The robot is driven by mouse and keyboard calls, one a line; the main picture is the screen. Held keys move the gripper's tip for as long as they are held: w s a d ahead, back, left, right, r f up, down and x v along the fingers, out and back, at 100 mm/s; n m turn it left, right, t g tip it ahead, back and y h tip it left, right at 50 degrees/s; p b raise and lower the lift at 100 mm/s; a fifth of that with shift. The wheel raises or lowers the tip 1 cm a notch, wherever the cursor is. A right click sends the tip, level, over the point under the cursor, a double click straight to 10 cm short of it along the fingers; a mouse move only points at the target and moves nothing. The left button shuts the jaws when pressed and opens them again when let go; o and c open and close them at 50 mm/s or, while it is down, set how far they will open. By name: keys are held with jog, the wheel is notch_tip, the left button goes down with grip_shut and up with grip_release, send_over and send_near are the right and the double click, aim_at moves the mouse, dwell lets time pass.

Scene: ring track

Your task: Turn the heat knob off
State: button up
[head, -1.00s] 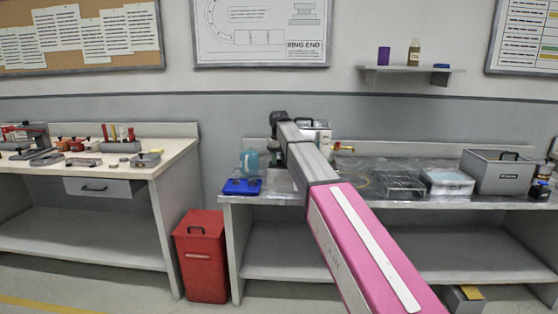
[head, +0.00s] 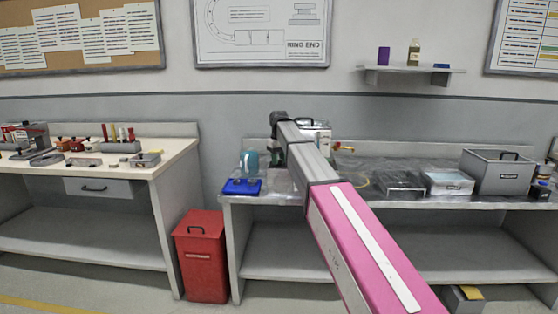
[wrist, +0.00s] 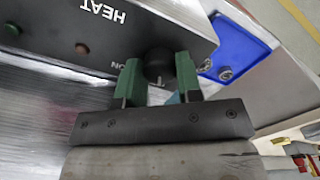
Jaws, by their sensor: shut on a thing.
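The heat unit is a grey box (wrist: 100,35) marked HEAT, seen close in the wrist view. A round black knob (wrist: 159,65) sticks out from it, beside a partly covered label that seems to read ON. My gripper (wrist: 158,82) has its two green fingers on either side of the knob and is shut on it. A small pointer mark on the knob is hard to read. In the head view my arm hides the knob and the fingers; a pale box with a black handle (head: 318,124) shows behind my wrist.
A blue tray (head: 241,187) with small items lies left of my arm, with a teal bottle (head: 249,161) behind it. To the right stand a clear-lidded box (head: 447,182) and a grey lidded bin (head: 497,172). A red bin (head: 203,255) stands on the floor.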

jog(key=o, duration=0.9)
jog(key=shift+o, duration=0.2)
jog(key=shift+r, duration=0.1)
notch_tip(320, 180, up, 11)
jog(key=shift+f, duration=0.2)
